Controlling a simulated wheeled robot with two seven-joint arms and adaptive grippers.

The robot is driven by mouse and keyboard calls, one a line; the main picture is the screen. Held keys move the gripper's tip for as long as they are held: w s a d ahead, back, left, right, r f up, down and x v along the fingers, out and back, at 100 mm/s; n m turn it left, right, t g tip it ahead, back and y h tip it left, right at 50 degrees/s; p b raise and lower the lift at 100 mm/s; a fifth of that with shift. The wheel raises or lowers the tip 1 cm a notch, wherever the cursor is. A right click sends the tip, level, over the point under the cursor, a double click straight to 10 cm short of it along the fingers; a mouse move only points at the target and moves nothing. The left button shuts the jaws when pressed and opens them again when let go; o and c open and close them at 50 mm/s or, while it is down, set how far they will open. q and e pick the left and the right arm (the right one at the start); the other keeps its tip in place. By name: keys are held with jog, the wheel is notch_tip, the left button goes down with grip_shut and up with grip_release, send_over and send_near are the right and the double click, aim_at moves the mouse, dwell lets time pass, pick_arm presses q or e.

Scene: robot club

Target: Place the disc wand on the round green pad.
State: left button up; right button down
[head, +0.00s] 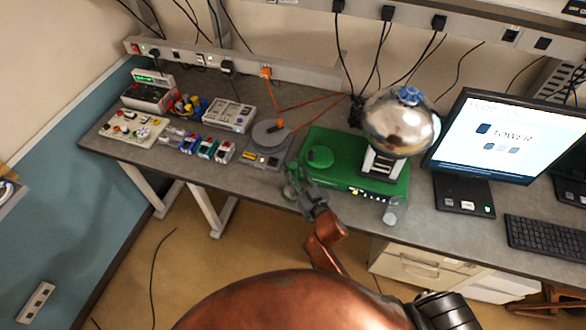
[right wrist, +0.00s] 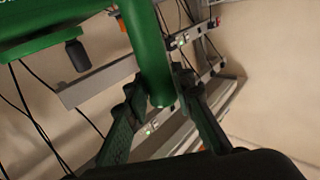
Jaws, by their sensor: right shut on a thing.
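My right gripper (head: 294,184) is at the front edge of the bench, just left of the green base. It is shut on the disc wand, whose green handle (right wrist: 154,50) stands between the two fingers in the right wrist view. The fingers of the right gripper (right wrist: 162,95) close around the handle's lower end. The wand's far end runs out of the top of that view, so its disc is hidden there. The round green pad (head: 320,156) lies on the left part of the green base, a little right of and beyond my right gripper. My left gripper is out of view.
The green base (head: 345,152) carries a shiny metal sphere (head: 398,125). A grey disc with an orange handle (head: 268,134) lies left of it. Several instruments fill the bench's left side. A monitor (head: 500,135) and keyboard (head: 545,236) stand right.

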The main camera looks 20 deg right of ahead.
jog(key=shift+f, duration=0.15)
jog(key=c, duration=1.7)
grip_release()
jog(key=shift+o, duration=0.2)
jog(key=shift+s, duration=0.2)
jog(key=s+d+b, duration=0.1)
jog(key=s+d, duration=0.1)
jog(key=s, duration=0.9)
jog(key=shift+s+d+r, duration=0.15)
jog(key=shift+s+r, duration=0.05)
